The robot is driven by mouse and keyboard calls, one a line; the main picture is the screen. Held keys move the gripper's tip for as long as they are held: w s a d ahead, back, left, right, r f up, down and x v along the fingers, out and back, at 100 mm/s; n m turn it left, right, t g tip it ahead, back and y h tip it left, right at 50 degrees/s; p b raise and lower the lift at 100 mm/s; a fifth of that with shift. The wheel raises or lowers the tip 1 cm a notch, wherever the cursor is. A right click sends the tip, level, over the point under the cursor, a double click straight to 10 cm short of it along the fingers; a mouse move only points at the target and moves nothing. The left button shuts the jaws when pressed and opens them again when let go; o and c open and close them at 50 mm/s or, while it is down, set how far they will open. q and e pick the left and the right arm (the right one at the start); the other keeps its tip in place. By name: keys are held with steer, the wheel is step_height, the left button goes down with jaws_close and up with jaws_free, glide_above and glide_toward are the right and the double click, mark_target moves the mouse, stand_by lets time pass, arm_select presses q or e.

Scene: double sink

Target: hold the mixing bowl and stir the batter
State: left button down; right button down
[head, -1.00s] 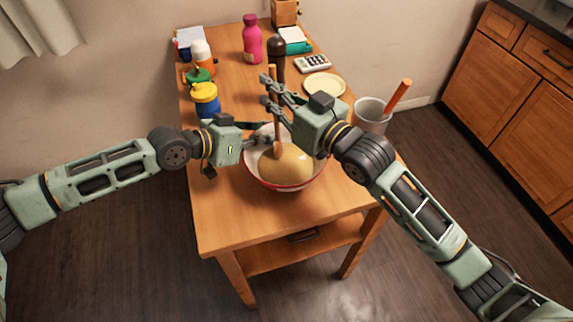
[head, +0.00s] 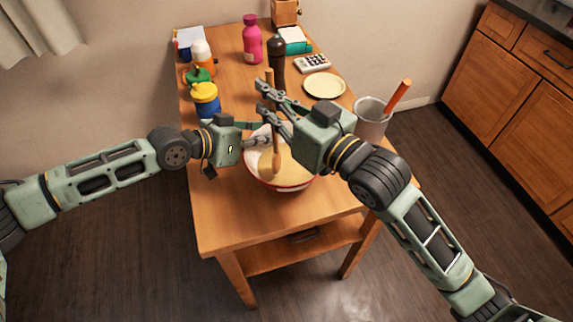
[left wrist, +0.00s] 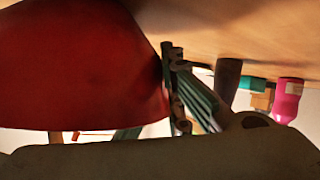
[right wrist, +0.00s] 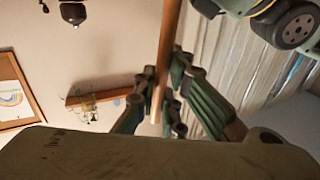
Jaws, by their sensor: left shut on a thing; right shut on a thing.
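The mixing bowl (head: 256,178), white inside with a red outside, stands on the wooden table near its front edge and holds pale batter (head: 297,172). My left gripper (head: 262,134) is shut on the bowl's rim at its far left side. The bowl's red outer wall (left wrist: 75,70) fills the left of the left wrist view. My right gripper (head: 268,98) is shut on the upright wooden spoon (head: 276,140) above the bowl. The spoon's lower end is in the batter at the left side. The spoon's handle (right wrist: 166,50) also shows between the fingers in the right wrist view.
Bottles and jars, including a yellow-lidded jar (head: 205,100), line the table's left side. A pink bottle (head: 252,45), dark mill (head: 277,55), calculator (head: 312,64) and plate (head: 324,85) stand behind. A grey container (head: 371,118) is right of my right gripper.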

mark_target(271, 76)
arm_select(q)
steer(key=shift+f, duration=0.15)
arm_select(e)
steer(key=shift+r, duration=3.6)
arm_select(q)
steer(key=c, duration=1.8)
jaws_free()
arm_select(e)
steer(key=shift+f, duration=0.1)
arm_select(q)
steer(key=shift+a, duration=0.1)
